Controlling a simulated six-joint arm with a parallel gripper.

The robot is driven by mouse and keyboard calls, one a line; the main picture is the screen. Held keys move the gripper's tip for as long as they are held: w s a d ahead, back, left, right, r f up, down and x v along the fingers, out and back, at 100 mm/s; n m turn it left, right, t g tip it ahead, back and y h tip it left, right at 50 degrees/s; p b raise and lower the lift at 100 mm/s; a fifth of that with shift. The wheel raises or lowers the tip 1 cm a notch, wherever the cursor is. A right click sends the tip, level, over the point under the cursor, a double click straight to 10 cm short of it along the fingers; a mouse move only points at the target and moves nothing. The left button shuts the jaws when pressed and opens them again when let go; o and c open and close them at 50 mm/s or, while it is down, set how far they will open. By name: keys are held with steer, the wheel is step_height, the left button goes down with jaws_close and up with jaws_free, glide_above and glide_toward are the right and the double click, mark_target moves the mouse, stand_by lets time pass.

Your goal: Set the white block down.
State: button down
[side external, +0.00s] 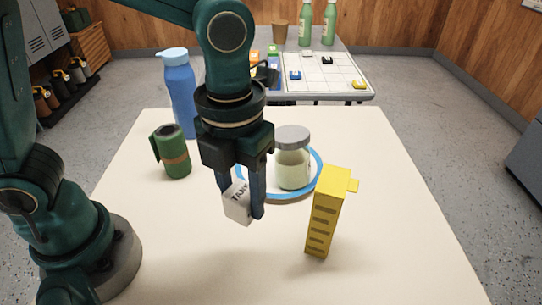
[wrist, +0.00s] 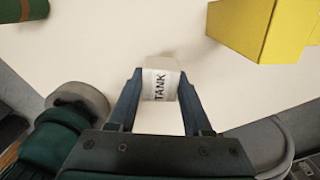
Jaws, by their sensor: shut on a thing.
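The white block (side external: 238,204) has the word "TANK" on one face and is tilted in the side view. It also shows in the wrist view (wrist: 161,84), between the two fingers. My gripper (side external: 242,205) is shut on the white block, with one dark blue finger on each side. In the wrist view my gripper (wrist: 160,90) points at the cream table top (wrist: 100,45). The block appears held above the table; the exact gap below it is hard to tell.
A yellow block-like tower (side external: 322,215) stands to the right. Behind are a lidded jar (side external: 292,165) on a blue-rimmed plate (side external: 318,178), a green mug (side external: 172,155) and a blue bottle (side external: 180,95). The table front is clear.

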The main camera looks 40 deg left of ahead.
steer(key=s+a+r+n, duration=0.1)
steer(key=s+a+n, duration=0.1)
steer(key=a, duration=0.5)
glide_above(233, 291)
step_height(233, 291, down, 7)
steer(key=shift+r, duration=0.15)
steer(key=shift+f, duration=1.95)
steer(key=shift+f, duration=0.2)
steer(key=shift+c, duration=1.7)
jaws_free()
